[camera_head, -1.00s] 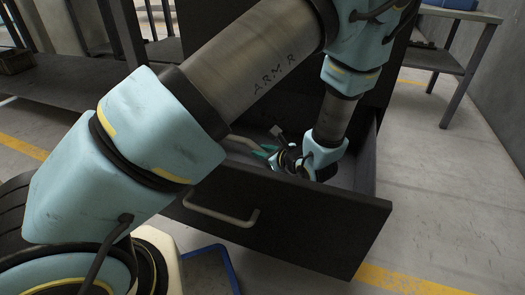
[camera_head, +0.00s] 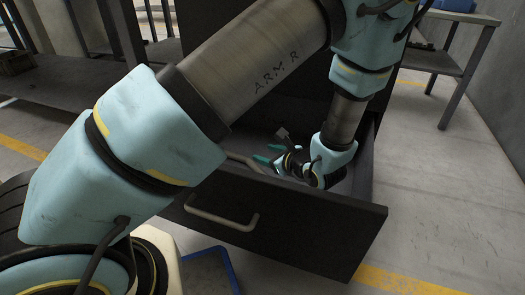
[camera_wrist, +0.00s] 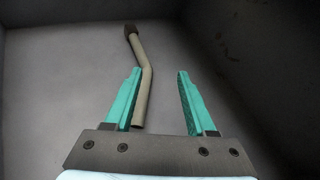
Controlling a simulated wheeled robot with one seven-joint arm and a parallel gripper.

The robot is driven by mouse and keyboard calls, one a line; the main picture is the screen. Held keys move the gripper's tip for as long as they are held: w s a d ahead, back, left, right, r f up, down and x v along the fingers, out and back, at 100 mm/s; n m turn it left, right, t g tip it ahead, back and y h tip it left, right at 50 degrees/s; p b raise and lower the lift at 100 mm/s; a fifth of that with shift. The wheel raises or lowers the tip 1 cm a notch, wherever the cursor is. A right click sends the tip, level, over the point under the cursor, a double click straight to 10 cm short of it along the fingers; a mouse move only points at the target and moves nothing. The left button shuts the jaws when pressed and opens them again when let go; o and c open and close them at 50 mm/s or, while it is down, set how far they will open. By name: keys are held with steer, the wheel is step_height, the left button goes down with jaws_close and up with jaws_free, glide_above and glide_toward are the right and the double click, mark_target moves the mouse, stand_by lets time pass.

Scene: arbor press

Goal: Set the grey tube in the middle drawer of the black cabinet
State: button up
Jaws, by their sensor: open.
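The grey tube (camera_wrist: 144,88) is a bent, pale tube with a dark brown end. It lies on the floor of the pulled-out drawer (camera_head: 290,218), beside my left finger in the wrist view. In the head view a piece of the tube (camera_head: 243,161) shows just behind the drawer front, left of the fingers; the rest is hidden by my arm. In the head view my gripper (camera_head: 268,154) is down inside the drawer. The black cabinet (camera_head: 268,95) is largely covered by my arm.
The drawer's right wall (camera_head: 366,160) is close to my wrist. A metal table (camera_head: 460,50) stands at the back right and a dark shelf (camera_head: 60,85) at the left. A blue-rimmed object (camera_head: 212,268) is on the floor in front. The floor at right is clear.

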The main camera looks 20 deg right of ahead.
steer(key=p+v, duration=0.1)
steer(key=v, duration=0.4)
steer(key=shift+a, duration=0.1)
stand_by(0.3)
